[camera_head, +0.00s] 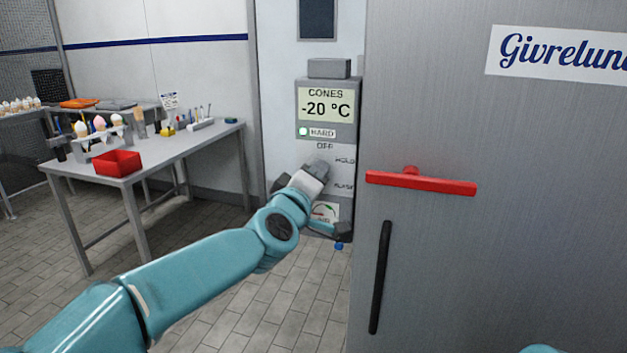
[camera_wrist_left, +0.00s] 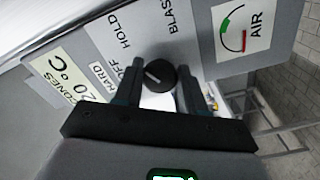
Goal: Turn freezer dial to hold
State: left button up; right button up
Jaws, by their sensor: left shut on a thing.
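The freezer dial (camera_wrist_left: 157,76) is a small black round knob with a white pointer mark, on the grey control panel (camera_head: 343,140). In the left wrist view, the labels HARD, OFF, HOLD and BLAST lie around it. The pointer mark slants on the knob; I cannot tell exactly which label it meets. My left gripper (camera_head: 318,170) is at the panel, and its two dark fingers (camera_wrist_left: 161,80) are shut on the dial from both sides. In the head view, the gripper hides the dial. The panel display (camera_head: 325,104) reads CONES -20 °C, with a green lamp (camera_head: 303,132) beside HARD. My right gripper is not in view.
A large grey freezer door (camera_head: 500,260) stands right of the panel, with a red bar (camera_head: 420,183) and a black handle (camera_head: 381,277). An AIR gauge (camera_head: 324,212) sits low on the panel. A table (camera_head: 190,145) with a red tray (camera_head: 117,163) stands left.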

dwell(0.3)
pick_arm(q)
jog(key=o, duration=1.1)
jog(key=shift+c, duration=0.2)
jog(key=shift+s, duration=0.15)
jog(key=b+v, duration=0.2)
jog(key=v, duration=1.4)
